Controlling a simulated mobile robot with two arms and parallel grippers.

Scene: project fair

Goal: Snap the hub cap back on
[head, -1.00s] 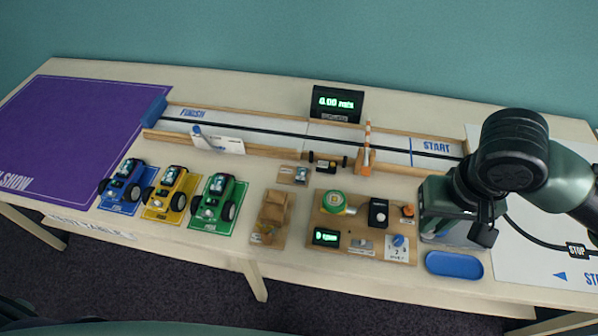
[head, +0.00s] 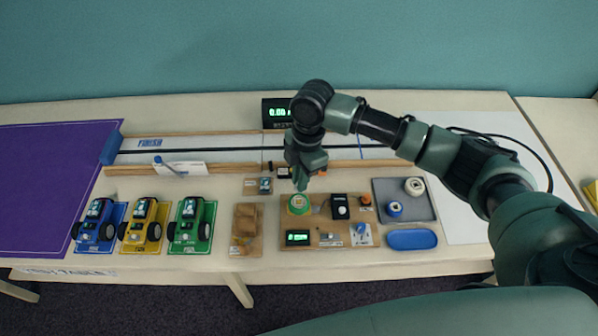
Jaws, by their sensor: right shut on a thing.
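Three toy cars stand in a row at the left on matching mats: a blue car (head: 97,222), a yellow car (head: 140,220) and a green car (head: 189,222). They have dark wheels; I cannot tell which wheel lacks its cap. The gripper is to the right of the cars and apart from them. I cannot pick out the hub cap. My left gripper is not in view.
A grey tray (head: 427,211) holds a white roll (head: 414,186) and a blue roll (head: 394,209). A blue dish (head: 412,239) lies in front. A wooden stepped block (head: 245,227) stands between the green car and the board. The track (head: 210,143) with wooden rails runs behind.

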